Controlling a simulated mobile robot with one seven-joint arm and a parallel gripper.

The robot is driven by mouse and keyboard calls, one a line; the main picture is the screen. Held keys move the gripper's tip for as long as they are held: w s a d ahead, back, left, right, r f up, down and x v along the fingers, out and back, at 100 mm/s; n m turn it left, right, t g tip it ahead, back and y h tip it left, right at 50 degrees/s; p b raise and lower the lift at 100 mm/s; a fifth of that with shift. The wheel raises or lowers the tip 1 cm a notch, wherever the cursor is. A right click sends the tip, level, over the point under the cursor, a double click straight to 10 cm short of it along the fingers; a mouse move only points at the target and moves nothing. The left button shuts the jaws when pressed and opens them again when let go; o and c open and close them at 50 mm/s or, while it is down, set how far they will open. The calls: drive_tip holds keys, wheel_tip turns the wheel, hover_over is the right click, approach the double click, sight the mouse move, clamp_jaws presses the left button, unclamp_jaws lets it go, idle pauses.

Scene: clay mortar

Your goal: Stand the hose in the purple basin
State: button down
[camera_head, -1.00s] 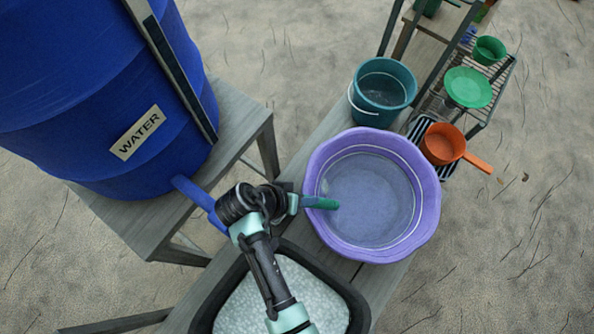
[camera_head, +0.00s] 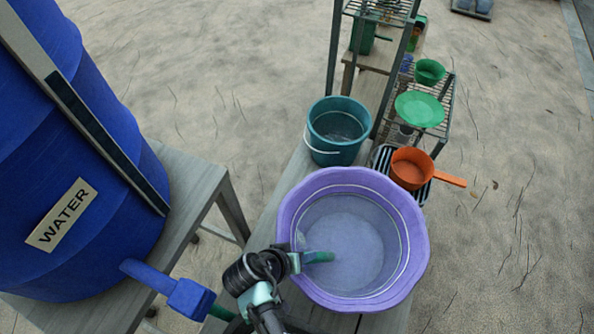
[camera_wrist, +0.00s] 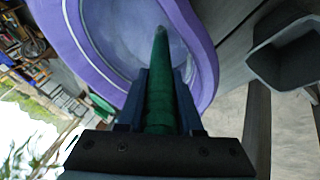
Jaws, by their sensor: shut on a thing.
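The green hose (camera_head: 318,257) is held in my gripper (camera_head: 296,261), which is shut on it at the left rim of the purple basin (camera_head: 415,235). The hose's free end reaches over the rim and points into the basin. In the wrist view, the hose (camera_wrist: 159,90) lies between the fingers of my gripper (camera_wrist: 160,100), with its tip over the basin's inside (camera_wrist: 120,35). I cannot tell whether the tip touches the basin. Another green piece of hose (camera_head: 220,312) shows below the barrel's blue spout (camera_head: 185,297).
A blue water barrel (camera_head: 80,160) stands on a wooden table at left. A teal bucket (camera_head: 335,150) is behind the basin. An orange dipper (camera_head: 412,170) and green bowls (camera_head: 420,109) sit by a wire rack at right. Bare ground lies right of the basin.

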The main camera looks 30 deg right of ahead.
drive_tip(key=shift+d+f, duration=0.15)
drive_tip(key=shift+f, duration=0.05)
unclamp_jaws()
idle(0.6)
drive_tip(key=shift+a+f, duration=0.1)
drive_tip(key=shift+a, duration=0.1)
drive_tip(key=shift+c, duration=0.6)
drive_tip(key=shift+o, duration=0.6)
drive_tip(key=p+v, duration=0.4)
drive_tip(key=d+p+v, duration=0.1)
drive_tip(key=p+v, duration=0.1)
drive_tip(key=v, duration=0.1)
drive_tip(key=shift+w+r, duration=0.15)
drive_tip(key=shift+r, duration=0.15)
drive_tip(key=shift+p+v, duration=1.7)
drive_tip(key=shift+v, duration=0.15)
drive_tip(key=shift+d, duration=0.1)
